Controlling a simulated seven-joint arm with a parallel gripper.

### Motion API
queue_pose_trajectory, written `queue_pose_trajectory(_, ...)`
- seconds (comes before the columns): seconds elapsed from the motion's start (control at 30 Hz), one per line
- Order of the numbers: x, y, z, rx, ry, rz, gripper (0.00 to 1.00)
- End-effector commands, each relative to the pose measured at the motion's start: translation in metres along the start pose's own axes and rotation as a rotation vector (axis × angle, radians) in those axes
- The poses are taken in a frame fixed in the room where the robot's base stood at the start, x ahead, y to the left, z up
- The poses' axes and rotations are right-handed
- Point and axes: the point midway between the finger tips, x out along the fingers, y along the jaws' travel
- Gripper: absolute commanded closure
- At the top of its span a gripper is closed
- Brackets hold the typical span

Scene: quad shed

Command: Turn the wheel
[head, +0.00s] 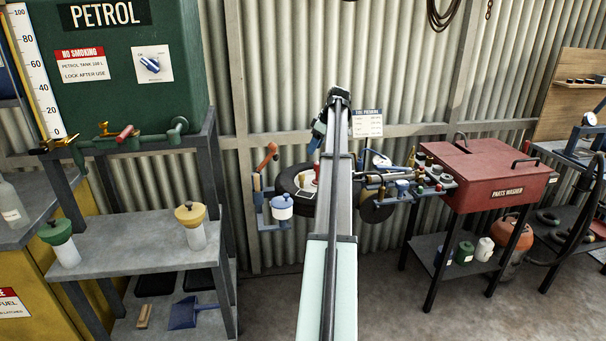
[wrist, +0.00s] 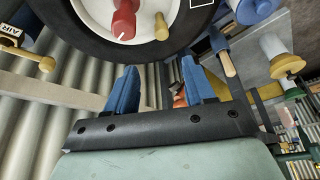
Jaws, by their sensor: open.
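The wheel, a black tyre (head: 284,184) with a pale hub, is upright in front of the corrugated wall and partly hidden behind my arm in the head view. In the wrist view the tyre (wrist: 84,38) fills the top, cut off by the frame edge. Its white face carries a red knob (wrist: 124,22) with a white mark and a short wooden peg (wrist: 161,27). My gripper (wrist: 160,76) is open, its two blue fingers apart and pointing toward the tyre's lower rim, with nothing between them. Contact with the tyre cannot be told.
A white pot with a blue lid (head: 282,206) and an orange-handled fitting (head: 266,158) are left of the wheel. A red parts washer (head: 490,175) stands further right, a grey shelf (head: 135,232) to the left.

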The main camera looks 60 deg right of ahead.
Motion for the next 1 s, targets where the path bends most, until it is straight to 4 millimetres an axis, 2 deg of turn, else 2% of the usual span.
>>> queue_pose_trajectory(0.17, 0.005, -0.003, 0.002, -0.045, -0.009, -0.015, 0.46)
queue_pose_trajectory(0.27, 0.015, -0.003, 0.003, -0.045, -0.009, -0.015, 0.46)
queue_pose_trajectory(0.8, 0.104, -0.004, 0.003, -0.043, -0.01, -0.013, 0.46)
queue_pose_trajectory(1.0, 0.127, -0.004, 0.003, -0.043, -0.009, -0.012, 0.46)
